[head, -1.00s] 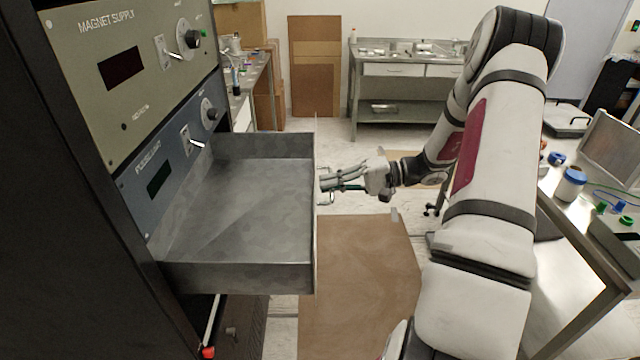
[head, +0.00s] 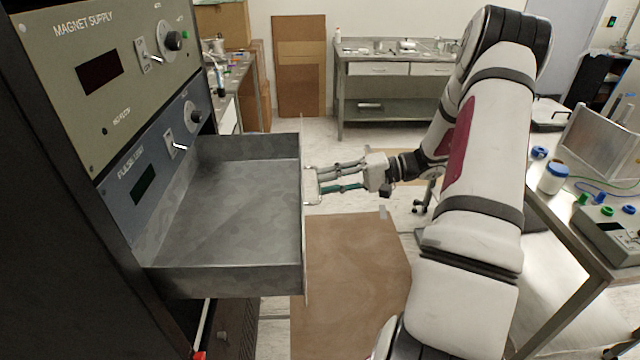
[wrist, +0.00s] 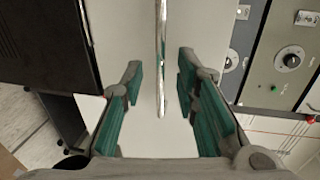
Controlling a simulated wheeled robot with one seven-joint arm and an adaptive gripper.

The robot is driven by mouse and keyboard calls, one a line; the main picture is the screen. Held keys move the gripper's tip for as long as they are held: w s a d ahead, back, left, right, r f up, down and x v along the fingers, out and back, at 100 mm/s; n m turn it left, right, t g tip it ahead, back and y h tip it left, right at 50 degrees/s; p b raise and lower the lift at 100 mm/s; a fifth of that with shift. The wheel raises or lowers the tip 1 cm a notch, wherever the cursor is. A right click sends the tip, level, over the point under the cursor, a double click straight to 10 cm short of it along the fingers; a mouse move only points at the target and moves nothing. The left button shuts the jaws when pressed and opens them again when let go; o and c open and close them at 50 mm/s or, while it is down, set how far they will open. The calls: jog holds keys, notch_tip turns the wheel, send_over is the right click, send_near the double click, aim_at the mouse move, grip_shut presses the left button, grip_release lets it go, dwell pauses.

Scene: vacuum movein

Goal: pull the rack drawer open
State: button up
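The rack drawer (head: 235,210) is a grey metal open-topped box. It stands well out from the rack below the blue panel, and its visible inside is empty. Its handle (head: 311,187) is a pale metal bar on the drawer's front face. In the wrist view the handle (wrist: 161,50) is a shiny bar running between the fingers. My gripper (head: 320,182) is at the handle from the right. In the wrist view my gripper (wrist: 159,82) is open, its green-padded fingers on either side of the bar with gaps on both sides.
The rack has a Magnet Supply panel (head: 115,70) and a blue panel (head: 150,165) with switches. A steel table (head: 585,240) with jars and a device stands at the right. A brown mat (head: 350,265) covers the floor below my gripper. A workbench (head: 390,100) stands at the back.

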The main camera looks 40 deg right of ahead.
jog(key=v, duration=0.9)
